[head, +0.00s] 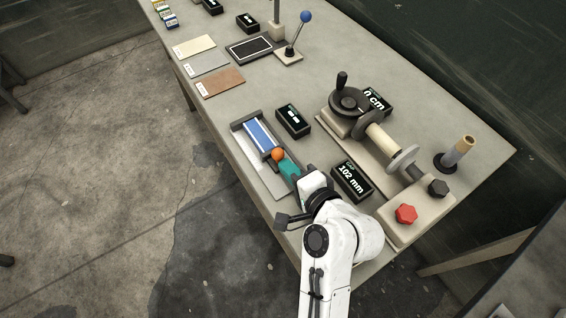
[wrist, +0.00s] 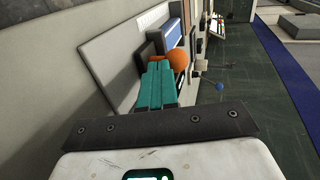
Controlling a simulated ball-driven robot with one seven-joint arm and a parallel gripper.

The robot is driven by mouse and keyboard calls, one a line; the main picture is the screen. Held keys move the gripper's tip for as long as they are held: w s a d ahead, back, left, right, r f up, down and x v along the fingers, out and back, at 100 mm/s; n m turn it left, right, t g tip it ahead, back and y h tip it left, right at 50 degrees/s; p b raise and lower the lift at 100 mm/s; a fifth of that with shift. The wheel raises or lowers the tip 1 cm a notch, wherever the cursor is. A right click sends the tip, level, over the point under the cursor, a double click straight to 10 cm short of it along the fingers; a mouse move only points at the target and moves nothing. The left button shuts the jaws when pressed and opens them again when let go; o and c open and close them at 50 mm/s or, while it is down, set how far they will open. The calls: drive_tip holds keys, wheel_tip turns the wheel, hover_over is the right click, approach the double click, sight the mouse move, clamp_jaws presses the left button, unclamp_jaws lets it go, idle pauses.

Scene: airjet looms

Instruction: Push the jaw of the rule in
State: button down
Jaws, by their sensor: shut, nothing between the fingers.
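The rule lies along the front edge of the bench, with a pale base plate (head: 258,172) and a blue bar (head: 258,135). An orange ball knob (head: 277,154) sits at the near end of the blue bar, on the sliding jaw. My gripper (head: 285,163) has teal fingers, shut and empty, right beside the knob. In the wrist view the shut fingertips (wrist: 160,66) are just left of the orange knob (wrist: 179,59), with the blue bar (wrist: 171,33) beyond. I cannot tell whether they touch. The jaw is partly hidden by my fingers.
A display (head: 351,182) right of my gripper reads 102 mm. A smaller black box (head: 293,121) stands beside the rule. A winding device with a handwheel (head: 349,101) and a red knob (head: 406,214) are to the right. Sample plates (head: 220,81) lie further back.

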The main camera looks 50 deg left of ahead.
drive_tip(key=shift+d, duration=0.1)
drive_tip(key=shift+s+d+p, duration=0.15)
drive_tip(key=shift+d+p, duration=0.6)
drive_tip(key=shift+d, duration=1.15)
drive_tip(key=b+v, duration=0.1)
drive_tip(key=v, duration=1)
drive_tip(key=shift+a, duration=0.1)
